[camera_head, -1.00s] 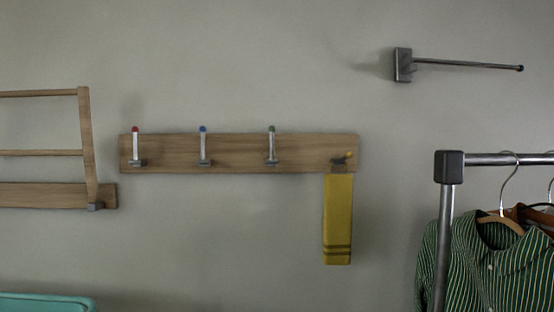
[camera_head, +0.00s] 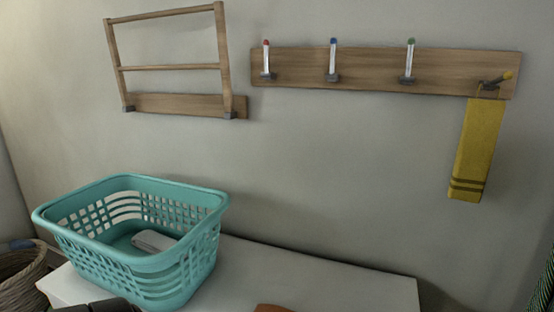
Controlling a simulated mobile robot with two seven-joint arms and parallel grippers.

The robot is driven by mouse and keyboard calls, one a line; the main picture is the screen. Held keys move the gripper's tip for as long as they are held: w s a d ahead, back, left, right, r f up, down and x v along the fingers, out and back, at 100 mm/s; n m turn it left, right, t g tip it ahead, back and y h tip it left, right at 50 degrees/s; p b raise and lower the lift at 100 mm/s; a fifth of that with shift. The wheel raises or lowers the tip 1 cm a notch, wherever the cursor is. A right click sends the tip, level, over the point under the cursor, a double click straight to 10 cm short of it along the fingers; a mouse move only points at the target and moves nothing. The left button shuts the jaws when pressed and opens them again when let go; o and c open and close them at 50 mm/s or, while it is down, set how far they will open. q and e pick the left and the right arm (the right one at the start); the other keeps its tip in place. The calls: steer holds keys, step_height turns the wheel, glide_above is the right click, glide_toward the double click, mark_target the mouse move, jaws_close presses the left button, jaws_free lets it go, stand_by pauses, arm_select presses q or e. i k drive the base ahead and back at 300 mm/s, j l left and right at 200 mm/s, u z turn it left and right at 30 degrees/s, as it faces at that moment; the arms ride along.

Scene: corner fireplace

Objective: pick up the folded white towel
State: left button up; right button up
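A whitish folded cloth (camera_head: 154,241), which looks like the folded white towel, lies inside the teal laundry basket (camera_head: 190,262). I see it over the rim, near the middle of the basket floor; the basket's near wall may hide part of it. The basket stands on a white surface (camera_head: 320,275) against the wall. Neither gripper can be made out. A dark shape at the bottom left edge, in front of the basket, is cut off by the frame, and I cannot tell what it is.
A wooden rack (camera_head: 170,67) is on the wall above the basket. A hook board (camera_head: 370,70) holds a yellow striped towel (camera_head: 474,150) at right. A woven basket (camera_head: 20,278) stands at far left. The white surface right of the teal basket is mostly clear.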

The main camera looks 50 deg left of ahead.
mark_target(150, 241)
steer(key=u, duration=2.6)
